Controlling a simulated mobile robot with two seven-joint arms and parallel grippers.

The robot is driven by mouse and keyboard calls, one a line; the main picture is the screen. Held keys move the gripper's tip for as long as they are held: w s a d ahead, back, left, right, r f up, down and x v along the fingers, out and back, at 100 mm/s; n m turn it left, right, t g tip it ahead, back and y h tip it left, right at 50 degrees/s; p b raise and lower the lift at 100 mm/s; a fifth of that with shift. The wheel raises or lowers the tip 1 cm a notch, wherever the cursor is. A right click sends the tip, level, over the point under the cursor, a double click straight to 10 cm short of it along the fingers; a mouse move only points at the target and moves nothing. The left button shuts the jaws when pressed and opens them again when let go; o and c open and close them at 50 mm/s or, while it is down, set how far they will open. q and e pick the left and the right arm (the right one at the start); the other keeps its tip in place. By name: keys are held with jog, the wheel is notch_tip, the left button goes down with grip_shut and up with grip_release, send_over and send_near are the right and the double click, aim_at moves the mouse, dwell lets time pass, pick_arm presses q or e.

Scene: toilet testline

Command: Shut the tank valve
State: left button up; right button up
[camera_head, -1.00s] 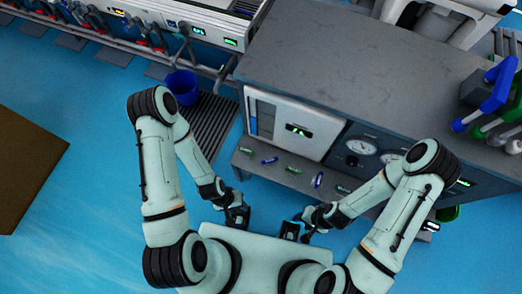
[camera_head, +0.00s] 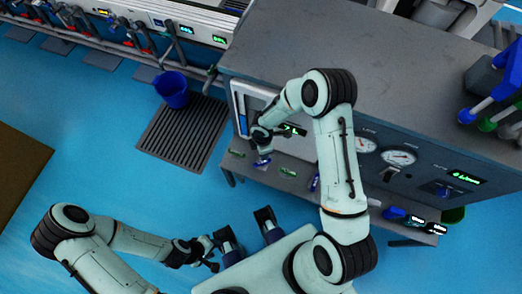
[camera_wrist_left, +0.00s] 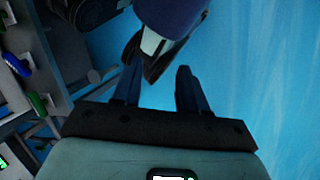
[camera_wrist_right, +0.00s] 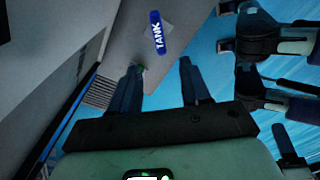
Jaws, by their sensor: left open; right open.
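The tank valve's blue handle, with the word TANK in white, is on a grey shelf in the right wrist view (camera_wrist_right: 157,32). It also shows in the head view (camera_head: 262,163), close to my right gripper. My right gripper (camera_wrist_right: 160,74) is open and empty, with the blue handle beyond its fingertips and apart from them. In the head view my right gripper (camera_head: 262,146) is by the front of the grey cabinet. My left gripper (camera_head: 213,252) is low at the left of my body; the left wrist view shows it open and empty (camera_wrist_left: 158,80).
Other handles sit along the low shelf, among them a green one (camera_head: 288,171) and a blue one (camera_head: 314,182). The cabinet's grey top (camera_head: 300,45) is wide and bare. A blue bucket (camera_head: 172,90) and a floor grate (camera_head: 183,132) are at the left. Open blue floor lies between.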

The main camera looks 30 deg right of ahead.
notch_tip(320, 180, down, 13)
jog(key=shift+w+d+b, duration=0.1)
jog(key=shift+d+b, duration=0.05)
jog(key=shift+b, duration=0.9)
jog(key=shift+c, duration=0.3)
grip_shut()
